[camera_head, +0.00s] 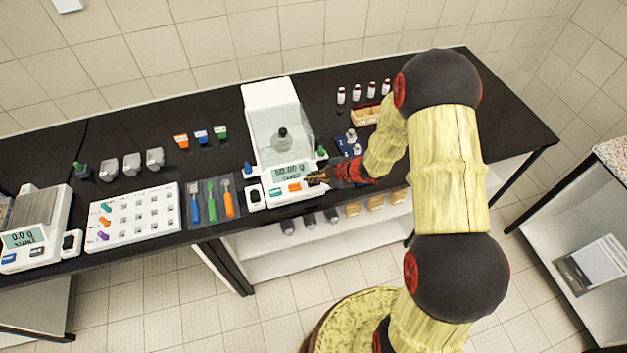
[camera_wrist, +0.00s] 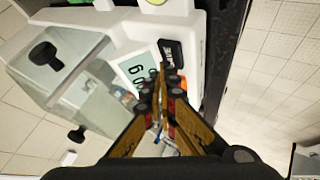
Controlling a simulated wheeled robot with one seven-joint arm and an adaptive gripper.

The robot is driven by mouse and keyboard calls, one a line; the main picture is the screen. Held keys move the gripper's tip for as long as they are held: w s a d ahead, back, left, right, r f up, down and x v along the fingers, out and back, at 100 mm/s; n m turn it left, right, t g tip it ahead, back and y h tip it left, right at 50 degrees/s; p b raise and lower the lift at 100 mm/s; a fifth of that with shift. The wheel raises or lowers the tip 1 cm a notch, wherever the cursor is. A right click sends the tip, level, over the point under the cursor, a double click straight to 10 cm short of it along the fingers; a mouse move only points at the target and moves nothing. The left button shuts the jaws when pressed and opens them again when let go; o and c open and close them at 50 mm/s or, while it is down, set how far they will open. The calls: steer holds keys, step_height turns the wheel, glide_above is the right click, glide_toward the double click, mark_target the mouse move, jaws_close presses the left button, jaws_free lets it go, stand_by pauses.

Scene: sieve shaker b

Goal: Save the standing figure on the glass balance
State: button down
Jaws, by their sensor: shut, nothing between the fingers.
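The glass balance (camera_head: 270,100) stands on the black bench, a white body with a clear glass chamber. A dark weight with a knob (camera_head: 282,138) stands inside the chamber. Its display (camera_head: 291,171) seems to read 60.00 g, with a small word below too blurred to be sure of. My gripper (camera_head: 318,177) is shut and empty at the right end of this panel, hiding what lies there. In the wrist view, the closed fingertips (camera_wrist: 163,78) are over the panel beside the display (camera_wrist: 137,72); I cannot tell if they touch.
A second balance (camera_head: 32,238) stands at the far left, showing 0.0 g. Between them are a white tray (camera_head: 135,215), coloured tools (camera_head: 211,201) and small metal containers (camera_head: 132,164). Several vials (camera_head: 356,93) and a wooden rack (camera_head: 365,115) stand right of the glass balance, near my arm.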

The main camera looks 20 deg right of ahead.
mark_target(313, 184)
steer(key=shift+r, duration=0.25)
step_height(313, 184, up, 5)
steer(key=p, duration=0.4)
steer(key=shift+r+p, duration=0.1)
steer(key=shift+p, duration=0.3)
stand_by(0.6)
